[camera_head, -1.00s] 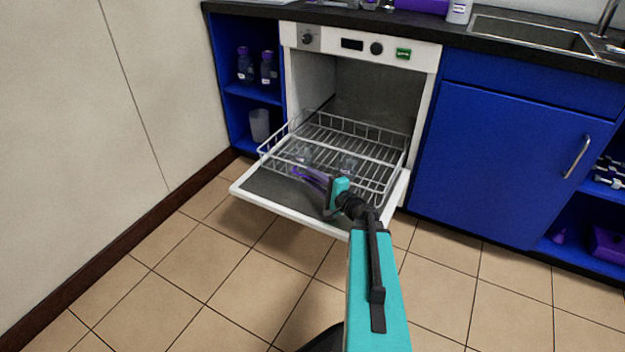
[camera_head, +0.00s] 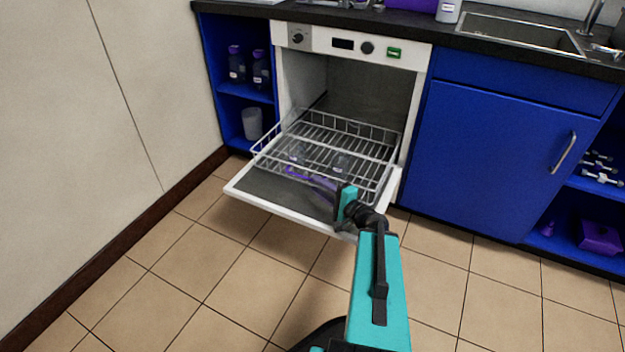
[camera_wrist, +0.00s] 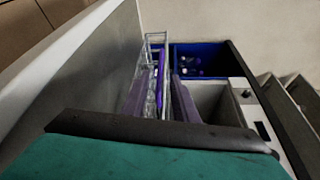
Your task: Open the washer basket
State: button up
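The washer basket (camera_head: 325,142), a white wire rack, is pulled out of the washer over its lowered door (camera_head: 285,208). A bright purple strip (camera_head: 293,172) shows along the basket's front edge, and also in the wrist view (camera_wrist: 160,88). Clear glassware (camera_head: 341,163) stands in the basket. My gripper (camera_head: 318,182) is at the front edge of the basket, above the door. In the wrist view, its two dull purple fingers (camera_wrist: 163,80) stand apart, with the purple strip and basket wires seen between them. I see no clear contact with the strip.
The washer cavity (camera_head: 370,105) behind the basket looks empty. A closed blue cabinet (camera_head: 495,150) is to the right. The tiled floor in front is clear.

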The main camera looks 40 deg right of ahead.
jog(key=shift+s+d+r+p, duration=0.15)
jog(key=shift+s+p, duration=1.35)
jog(key=shift+s, duration=0.2)
jog(key=shift+s+d+r+p, duration=0.1)
jog(key=shift+s+r+p, duration=0.05)
jog(key=shift+s+p, duration=1.45)
jog(key=shift+s, duration=0.1)
